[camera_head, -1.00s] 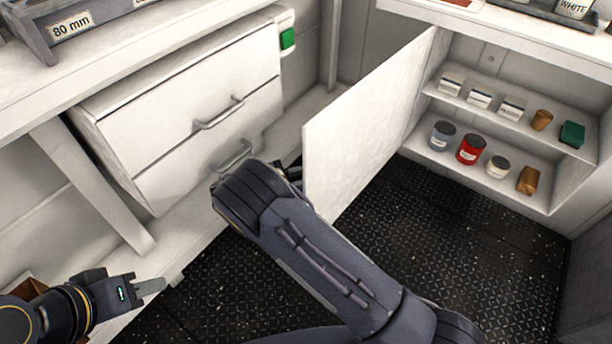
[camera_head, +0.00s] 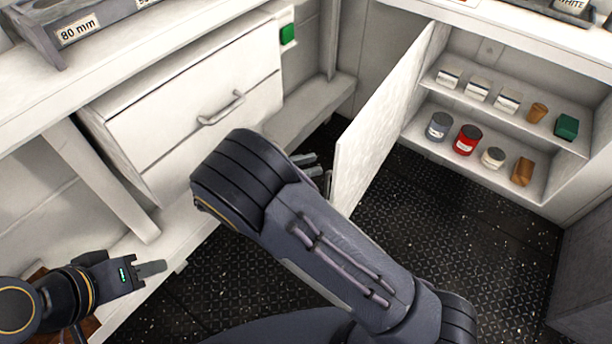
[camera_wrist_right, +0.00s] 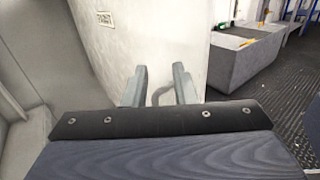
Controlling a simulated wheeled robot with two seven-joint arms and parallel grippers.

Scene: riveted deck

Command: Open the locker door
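The white locker door (camera_head: 378,125) stands swung open from the locker (camera_head: 428,72), and the shelves inside are exposed. My right gripper (camera_head: 312,168) is beside the door's free edge, mostly hidden by my forearm in the head view. In the right wrist view its two fingers (camera_wrist_right: 160,86) are spread apart in front of the pale door panel (camera_wrist_right: 150,35). A grey curved handle (camera_wrist_right: 160,95) shows between them, with visible gaps. My left gripper (camera_head: 150,269) is low at the left, away from the door; its finger gap cannot be made out.
The locker shelves hold white boxes (camera_head: 478,88), a red can (camera_head: 467,139) and several other containers. White drawers (camera_head: 190,110) with a bar handle stand at the left under a bench. Dark riveted floor (camera_head: 440,240) is clear in front of the locker.

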